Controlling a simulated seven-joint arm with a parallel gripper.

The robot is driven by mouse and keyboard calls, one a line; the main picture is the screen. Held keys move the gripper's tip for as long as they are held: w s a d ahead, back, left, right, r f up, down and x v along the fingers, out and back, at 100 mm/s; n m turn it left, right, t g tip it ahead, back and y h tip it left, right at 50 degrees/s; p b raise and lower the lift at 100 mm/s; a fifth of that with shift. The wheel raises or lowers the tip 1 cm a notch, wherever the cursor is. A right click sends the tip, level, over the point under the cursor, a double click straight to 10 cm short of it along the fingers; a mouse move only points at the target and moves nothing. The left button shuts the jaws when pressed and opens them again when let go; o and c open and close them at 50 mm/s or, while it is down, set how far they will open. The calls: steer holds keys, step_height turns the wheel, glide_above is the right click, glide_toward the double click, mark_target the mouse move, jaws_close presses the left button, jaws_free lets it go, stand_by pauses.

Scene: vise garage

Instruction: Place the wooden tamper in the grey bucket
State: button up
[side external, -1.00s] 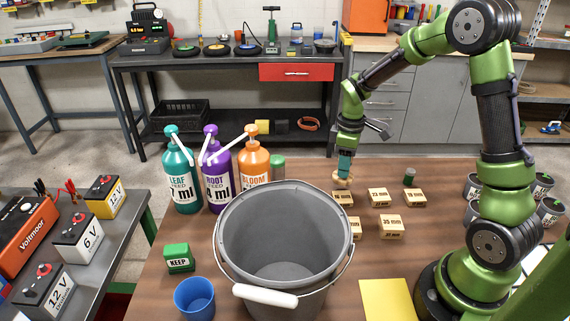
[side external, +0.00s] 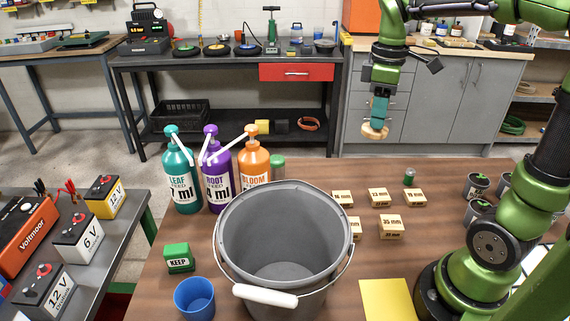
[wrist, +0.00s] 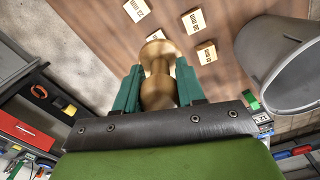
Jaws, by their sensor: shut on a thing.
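The wooden tamper (side external: 374,133) hangs below my gripper (side external: 378,112), well above the table and to the right of the bucket. In the wrist view the tamper (wrist: 157,75) is a turned, light wooden piece between the two teal fingers of my gripper (wrist: 157,88). The gripper is shut on it. The grey bucket (side external: 232,262) stands upright on the table with its mouth open and its white handle (side external: 265,296) hanging at the front. It looks empty. The bucket (wrist: 262,50) also shows at the right of the wrist view.
Several labelled wooden blocks (side external: 391,226) lie right of the bucket. Three pump bottles (side external: 222,178) stand behind it to the left. A blue cup (side external: 194,298) and a green KEEP box (side external: 178,258) are at its left. A yellow sheet (side external: 386,300) lies at front right.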

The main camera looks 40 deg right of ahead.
step_height(320, 180, up, 6)
steer(key=shift+a+r, duration=0.1)
steer(key=w+a+n, duration=0.4)
steer(key=a+n, duration=0.3)
steer(key=a, duration=0.7)
steer(key=s+a+n, duration=0.4)
steer(key=a+n, duration=0.3)
steer(key=a, duration=1.1)
steer(key=shift+n, duration=0.3)
steer(key=f, duration=2.8)
steer(key=shift+s+a+f, duration=0.2)
steer(key=shift+s+a, duration=0.05)
steer(key=shift+s, duration=0.1)
steer(key=shift+f, duration=0.15)
steer(key=o, duration=1.1)
steer(key=shift+c, duration=0.2)
